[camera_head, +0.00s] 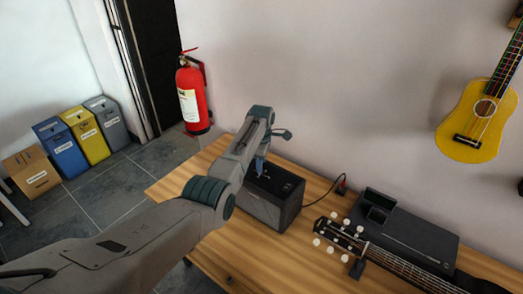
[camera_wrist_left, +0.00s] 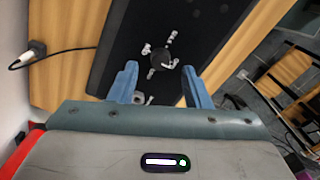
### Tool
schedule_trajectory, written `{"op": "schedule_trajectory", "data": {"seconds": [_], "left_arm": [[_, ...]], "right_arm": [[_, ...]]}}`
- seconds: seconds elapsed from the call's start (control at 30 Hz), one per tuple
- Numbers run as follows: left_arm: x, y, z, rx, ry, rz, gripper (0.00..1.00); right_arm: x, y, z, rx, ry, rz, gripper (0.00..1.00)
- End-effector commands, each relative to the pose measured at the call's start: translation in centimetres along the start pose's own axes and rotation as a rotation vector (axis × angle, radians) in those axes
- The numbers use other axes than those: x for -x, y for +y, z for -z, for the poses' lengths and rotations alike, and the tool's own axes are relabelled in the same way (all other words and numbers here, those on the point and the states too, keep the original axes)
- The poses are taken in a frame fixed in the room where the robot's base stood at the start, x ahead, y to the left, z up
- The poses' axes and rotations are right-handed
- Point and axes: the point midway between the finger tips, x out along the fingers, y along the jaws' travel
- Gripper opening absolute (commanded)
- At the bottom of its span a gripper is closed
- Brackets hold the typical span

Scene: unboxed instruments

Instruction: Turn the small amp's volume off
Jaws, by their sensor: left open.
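The small amp (camera_head: 268,210) is a dark box standing on the wooden table. Its black top panel also fills the middle of the left wrist view (camera_wrist_left: 115,50). A round dark knob (camera_wrist_left: 160,59) sits on that panel with small pale parts around it; I cannot tell which setting it is at. My left gripper (camera_head: 260,168) is over the amp's top, pointing down. In the left wrist view its two blue fingers (camera_wrist_left: 160,78) are apart and empty, with the knob showing between and just beyond their tips. My right gripper is not in view.
A cable with a plug (camera_head: 341,187) lies behind the amp. A guitar (camera_head: 395,268) and a black case (camera_head: 415,238) with a small open box (camera_head: 377,206) lie to the right. A fire extinguisher (camera_head: 192,95) and a yellow ukulele (camera_head: 477,120) hang on the wall. Bins (camera_head: 85,134) stand at left.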

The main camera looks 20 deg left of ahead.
Motion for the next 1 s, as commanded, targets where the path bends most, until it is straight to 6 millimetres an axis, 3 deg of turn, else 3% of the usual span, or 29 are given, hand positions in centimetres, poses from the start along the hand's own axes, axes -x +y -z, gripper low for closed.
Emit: {"op": "schedule_trajectory", "data": {"seconds": [0.2, 0.4, 0.6, 1.0], "left_arm": [[4.2, 0.1, 0.0, 0.0, 0.0, -0.005, 0.44], [7.1, 0.1, 0.0, 0.0, 0.0, -0.003, 0.44], [8.0, 0.1, 0.0, 0.0, 0.0, -0.002, 0.44], [8.0, 0.1, 0.0, 0.0, 0.0, -0.001, 0.44]], "right_arm": [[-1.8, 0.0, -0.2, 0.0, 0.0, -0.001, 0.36], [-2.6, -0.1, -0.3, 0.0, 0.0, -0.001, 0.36], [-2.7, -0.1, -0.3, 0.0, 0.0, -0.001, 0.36], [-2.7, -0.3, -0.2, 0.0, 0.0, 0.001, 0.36]]}}
